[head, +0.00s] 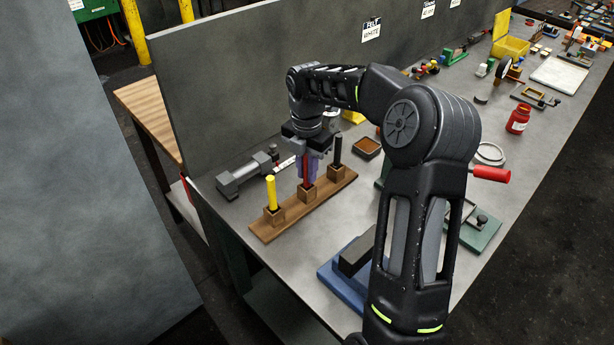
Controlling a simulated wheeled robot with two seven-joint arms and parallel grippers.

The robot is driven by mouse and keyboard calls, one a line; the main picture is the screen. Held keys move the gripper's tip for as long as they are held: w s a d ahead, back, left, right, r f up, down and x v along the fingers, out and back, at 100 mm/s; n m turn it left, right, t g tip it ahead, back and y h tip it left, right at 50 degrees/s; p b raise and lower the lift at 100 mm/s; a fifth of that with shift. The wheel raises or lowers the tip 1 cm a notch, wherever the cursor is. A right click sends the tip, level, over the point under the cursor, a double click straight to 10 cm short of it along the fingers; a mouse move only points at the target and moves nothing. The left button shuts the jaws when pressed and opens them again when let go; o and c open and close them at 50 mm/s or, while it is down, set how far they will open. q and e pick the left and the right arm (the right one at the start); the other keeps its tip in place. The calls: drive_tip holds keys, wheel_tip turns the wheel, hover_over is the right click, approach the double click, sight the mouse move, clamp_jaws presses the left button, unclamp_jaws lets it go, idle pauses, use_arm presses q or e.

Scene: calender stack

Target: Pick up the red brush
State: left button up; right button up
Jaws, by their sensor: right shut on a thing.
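The red brush (306,173) stands upright in the middle block of a wooden holder (276,231) on the grey bench. My right gripper (307,168) points down over this middle block and is shut on the red brush; its lower end is at the block's top. A yellow brush (271,192) stands in the left block and a black brush (338,149) in the right block. My left gripper is not in view.
A grey metal tool (245,174) lies behind the holder. A blue-based block (345,275) sits near the front edge, partly behind my arm. A small brown tray (367,147), red jar (518,119) and several tools lie right. An upright grey panel (240,80) backs the bench.

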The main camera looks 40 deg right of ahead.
clamp_jaws()
drive_tip(key=shift+r, duration=0.1)
drive_tip(key=shift+r, duration=0.2)
wheel_tip(320, 180, up, 7)
drive_tip(key=shift+b, duration=0.45)
wheel_tip(320, 180, up, 3)
drive_tip(key=shift+f+p, duration=0.2)
drive_tip(key=shift+p, duration=0.8)
drive_tip(key=shift+f, duration=0.1)
